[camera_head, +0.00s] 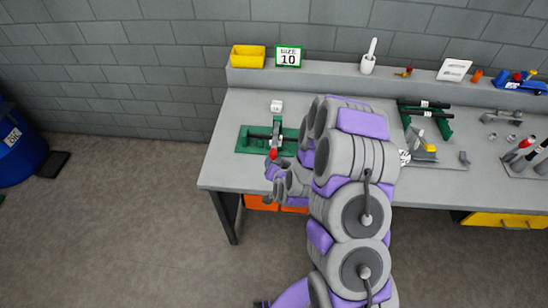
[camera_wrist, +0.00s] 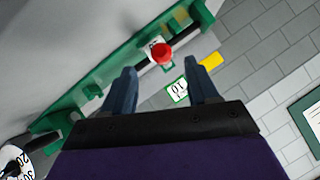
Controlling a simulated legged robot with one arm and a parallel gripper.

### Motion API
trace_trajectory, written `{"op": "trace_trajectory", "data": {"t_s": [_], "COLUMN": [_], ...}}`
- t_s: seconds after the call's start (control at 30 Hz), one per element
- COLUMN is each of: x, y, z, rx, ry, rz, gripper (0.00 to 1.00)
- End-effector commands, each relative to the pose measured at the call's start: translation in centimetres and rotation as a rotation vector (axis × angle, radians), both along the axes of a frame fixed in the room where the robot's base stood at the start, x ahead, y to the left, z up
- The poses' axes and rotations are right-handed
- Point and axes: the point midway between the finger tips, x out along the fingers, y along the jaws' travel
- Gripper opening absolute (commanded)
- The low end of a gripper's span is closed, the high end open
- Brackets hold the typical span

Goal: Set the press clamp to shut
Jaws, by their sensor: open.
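The press clamp has a green base (camera_head: 250,139) at the left end of the workbench. Its lever ends in a red knob (camera_head: 273,154) pointing toward the bench's front; I cannot tell its exact angle. My gripper (camera_head: 274,166) is at the knob, partly hidden by my own arm. In the wrist view, my gripper (camera_wrist: 160,68) is open, its two dark fingers spread apart. The red knob (camera_wrist: 162,54) shows just beyond and between the fingertips, with no clear contact. The green base (camera_wrist: 95,85) runs diagonally behind it.
Another green fixture (camera_head: 428,112) and tools lie right of my arm.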

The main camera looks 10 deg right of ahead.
Motion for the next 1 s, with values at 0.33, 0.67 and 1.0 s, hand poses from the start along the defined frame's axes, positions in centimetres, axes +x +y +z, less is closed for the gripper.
{"op": "trace_trajectory", "data": {"t_s": [0.33,0.67,1.0], "x": [-1.3,-2.6,-5.1], "y": [-0.2,-0.1,-0.2], "z": [1.3,2.0,3.4], "rx": [-0.004,-0.001,0.0], "ry": [0.003,0.004,0.006], "rz": [-0.004,-0.001,-0.001], "gripper": [0.59,0.59,0.59]}}
